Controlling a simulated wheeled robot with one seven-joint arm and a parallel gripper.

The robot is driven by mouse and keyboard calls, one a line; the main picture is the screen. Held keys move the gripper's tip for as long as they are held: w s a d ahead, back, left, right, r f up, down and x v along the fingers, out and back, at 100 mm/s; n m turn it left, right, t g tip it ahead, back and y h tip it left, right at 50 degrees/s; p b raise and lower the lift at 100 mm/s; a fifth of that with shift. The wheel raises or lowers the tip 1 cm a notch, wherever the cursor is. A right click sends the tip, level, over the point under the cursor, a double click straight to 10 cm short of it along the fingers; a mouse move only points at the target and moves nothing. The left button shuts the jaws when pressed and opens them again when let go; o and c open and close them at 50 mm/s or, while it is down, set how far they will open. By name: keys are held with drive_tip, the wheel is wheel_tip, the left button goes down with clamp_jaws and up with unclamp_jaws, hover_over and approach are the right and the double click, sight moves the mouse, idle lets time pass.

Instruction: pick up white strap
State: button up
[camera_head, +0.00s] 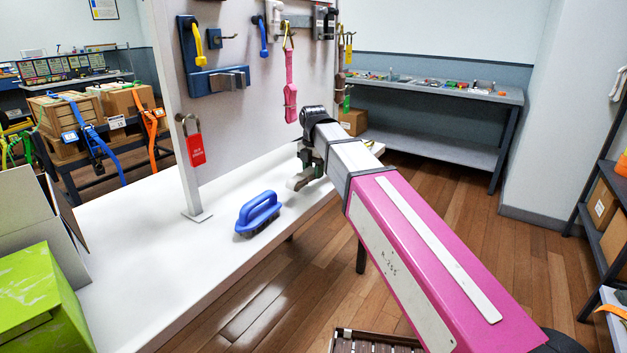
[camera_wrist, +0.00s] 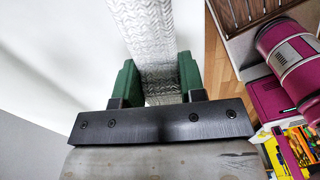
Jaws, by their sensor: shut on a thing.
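The white strap (camera_wrist: 160,50) shows in the wrist view as a pale, woven, patterned band. It runs from the top edge down between the two green fingers of my gripper (camera_wrist: 158,82). The fingers stand one on each side of it and are shut on it. Its far end leaves the picture at the top. In the head view my gripper (camera_head: 308,176) is low over the right part of the white table, in front of the upright panel. My arm hides much of that area, and I cannot tell the strap apart clearly there.
A blue-handled brush (camera_head: 258,212) lies on the white table (camera_head: 150,262) left of my gripper. The upright panel (camera_head: 240,120) behind carries a pink strap (camera_head: 290,85), a red padlock tag (camera_head: 196,149) and other hung items. A green box (camera_head: 45,305) is at front left.

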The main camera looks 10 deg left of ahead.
drive_tip(key=s+a+r, duration=0.6)
drive_tip(key=s+a, duration=0.1)
drive_tip(key=s, duration=0.1)
drive_tip(key=shift+s+a+r, duration=0.3)
drive_tip(key=shift+s+r, duration=0.1)
idle(0.4)
